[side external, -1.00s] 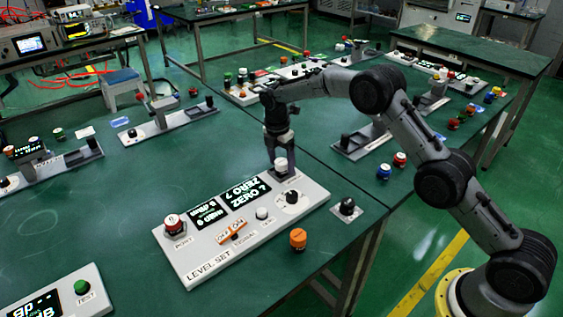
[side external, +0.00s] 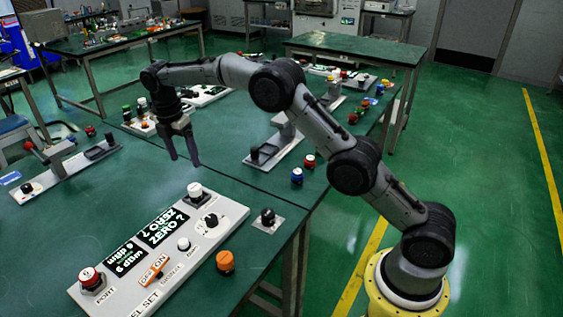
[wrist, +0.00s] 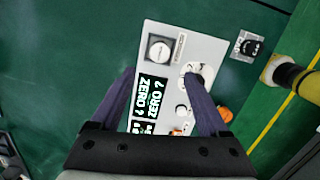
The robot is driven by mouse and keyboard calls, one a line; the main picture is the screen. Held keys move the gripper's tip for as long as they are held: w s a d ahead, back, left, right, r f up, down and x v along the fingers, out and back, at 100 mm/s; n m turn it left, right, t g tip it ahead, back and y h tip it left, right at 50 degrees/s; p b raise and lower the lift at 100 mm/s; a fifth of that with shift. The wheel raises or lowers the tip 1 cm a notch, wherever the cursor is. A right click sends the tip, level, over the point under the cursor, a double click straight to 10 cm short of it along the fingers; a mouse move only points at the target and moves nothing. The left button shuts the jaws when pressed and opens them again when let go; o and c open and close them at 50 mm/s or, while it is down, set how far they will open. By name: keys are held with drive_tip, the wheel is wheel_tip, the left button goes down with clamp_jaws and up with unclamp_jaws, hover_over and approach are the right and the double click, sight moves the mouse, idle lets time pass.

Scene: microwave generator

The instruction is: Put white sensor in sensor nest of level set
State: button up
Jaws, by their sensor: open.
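The level set (side external: 222,222) is a white panel on the green table with a display (side external: 162,229) reading "ZERO ?". The white sensor (side external: 194,190) stands upright in the dark square nest at the panel's far end. In the wrist view the white sensor (wrist: 160,50) shows as a round white top inside the nest's square frame. My gripper (side external: 184,161) is open and empty, pointing down above and behind the sensor, apart from it. In the wrist view my gripper's (wrist: 158,76) fingers reach over the panel with nothing between them.
On the panel are a red-topped knob (side external: 91,279), an orange switch (side external: 155,270) and a black dial (side external: 211,221). An orange cap (side external: 225,261) and a black knob on a plate (side external: 268,217) stand at the right. Other fixtures line the table behind.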

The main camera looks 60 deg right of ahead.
drive_tip(key=s+d+r+m+t, duration=0.1)
drive_tip(key=s+r+m, duration=0.4)
drive_tip(key=s+r, duration=0.4)
drive_tip(key=s+d+r+m+t, duration=0.15)
drive_tip(key=s+r+m, duration=0.45)
drive_tip(key=s, duration=0.6)
drive_tip(key=s+f+m+t, duration=0.1)
drive_tip(key=s+m, duration=0.3)
drive_tip(key=s, duration=0.7)
drive_tip(key=s+f+m+t+y, duration=0.1)
drive_tip(key=s+f+m, duration=0.3)
drive_tip(key=s, duration=0.7)
drive_tip(key=shift+a+m+t, duration=0.3)
drive_tip(key=shift+t, duration=0.15)
